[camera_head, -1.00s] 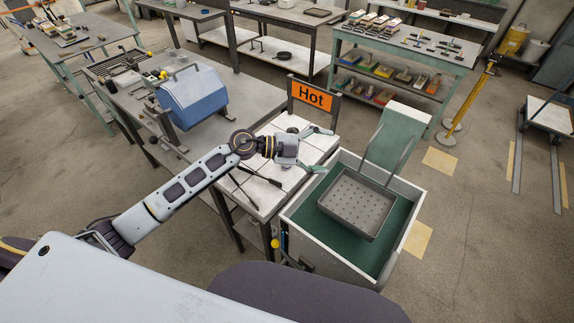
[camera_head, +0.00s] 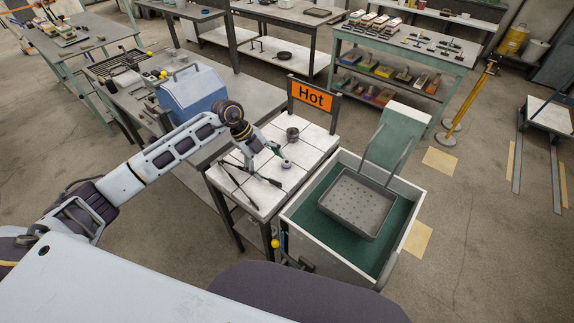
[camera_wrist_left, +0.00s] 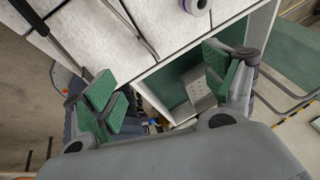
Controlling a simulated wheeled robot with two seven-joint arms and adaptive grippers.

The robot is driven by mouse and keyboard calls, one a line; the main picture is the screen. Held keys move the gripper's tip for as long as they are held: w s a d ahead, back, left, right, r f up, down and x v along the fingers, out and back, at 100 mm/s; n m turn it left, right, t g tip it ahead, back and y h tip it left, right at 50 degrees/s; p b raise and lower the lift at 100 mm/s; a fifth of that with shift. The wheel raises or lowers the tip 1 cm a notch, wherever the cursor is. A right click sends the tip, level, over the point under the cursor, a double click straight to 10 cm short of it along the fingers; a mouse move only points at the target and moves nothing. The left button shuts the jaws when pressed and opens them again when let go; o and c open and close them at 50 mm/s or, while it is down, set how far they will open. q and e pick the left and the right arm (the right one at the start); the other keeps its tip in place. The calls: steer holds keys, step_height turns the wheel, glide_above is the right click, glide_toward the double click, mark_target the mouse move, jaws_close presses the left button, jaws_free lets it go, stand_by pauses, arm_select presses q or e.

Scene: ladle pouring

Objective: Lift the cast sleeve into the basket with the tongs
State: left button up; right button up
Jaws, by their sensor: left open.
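The dark tongs (camera_head: 240,187) lie on the white tiled table top, and their rods also show in the left wrist view (camera_wrist_left: 42,26). A dark grey, cup-like piece (camera_head: 292,134) stands farther back on the tiles. A smaller pale round piece (camera_head: 286,164) sits nearer; I cannot tell which is the cast sleeve. My left gripper (camera_head: 262,157) is open and empty above the tiles, near the tongs. My right gripper is out of view.
An orange "Hot" sign (camera_head: 311,96) stands at the table's back edge. A blue domed box (camera_head: 194,93) is on the bench behind my left arm. The white-rimmed tank (camera_head: 412,222) with a raised green lid (camera_head: 395,138) borders the table's right side.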

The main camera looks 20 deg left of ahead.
arm_select(q)
steer(key=a+n+g+y, duration=0.1)
steer(key=a+y, duration=0.3)
steer(key=a, duration=0.7)
steer(key=shift+s+r+n, duration=0.15)
steer(key=shift+r+n, duration=0.05)
steer(key=shift+n, duration=0.4)
steer(key=shift+f, duration=0.1)
